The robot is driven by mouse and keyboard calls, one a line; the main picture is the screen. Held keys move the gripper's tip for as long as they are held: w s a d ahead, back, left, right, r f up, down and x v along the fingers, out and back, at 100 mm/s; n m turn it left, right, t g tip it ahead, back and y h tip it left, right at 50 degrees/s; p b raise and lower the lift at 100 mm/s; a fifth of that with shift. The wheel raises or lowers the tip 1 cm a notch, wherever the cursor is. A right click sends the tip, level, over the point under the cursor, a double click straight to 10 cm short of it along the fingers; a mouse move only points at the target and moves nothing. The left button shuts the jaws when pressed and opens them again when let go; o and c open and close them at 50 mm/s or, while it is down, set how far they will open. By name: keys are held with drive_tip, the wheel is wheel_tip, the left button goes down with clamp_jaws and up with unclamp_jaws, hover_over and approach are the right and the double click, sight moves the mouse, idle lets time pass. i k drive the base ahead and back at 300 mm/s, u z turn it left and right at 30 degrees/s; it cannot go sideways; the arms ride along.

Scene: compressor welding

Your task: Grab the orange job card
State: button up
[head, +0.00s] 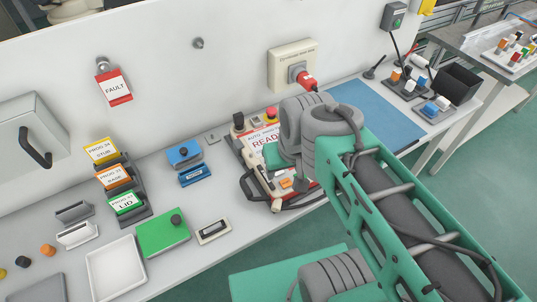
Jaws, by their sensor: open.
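The orange job card (114,177) stands in the middle slot of a dark stepped card rack (137,190) on the bench, left of centre in the head view. Its white label appears to read PROG and BASE. A yellow card (101,150) marked STUB stands behind it and a green card (125,203) marked LID in front. All three cards lean back in the rack. My green and grey arm fills the right of the view, well to the right of the rack. I cannot make out my gripper; the arm's end is hidden among its own joints.
Blue blocks (186,156) stand right of the rack, and a green plate (163,233) with a black knob lies in front. A white tray (115,268) and small holders (78,234) lie near the left. A READY panel (262,142) stands by my arm. A red FAULT tag (114,88) hangs on the wall.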

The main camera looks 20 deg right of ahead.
sight(112, 177)
drive_tip(key=u, duration=1.4)
drive_tip(key=k, duration=1.3)
drive_tip(key=u, duration=0.6)
drive_tip(key=i, duration=0.6)
drive_tip(key=u, duration=0.7)
drive_tip(key=i, duration=1.3)
drive_tip(key=z, duration=0.55)
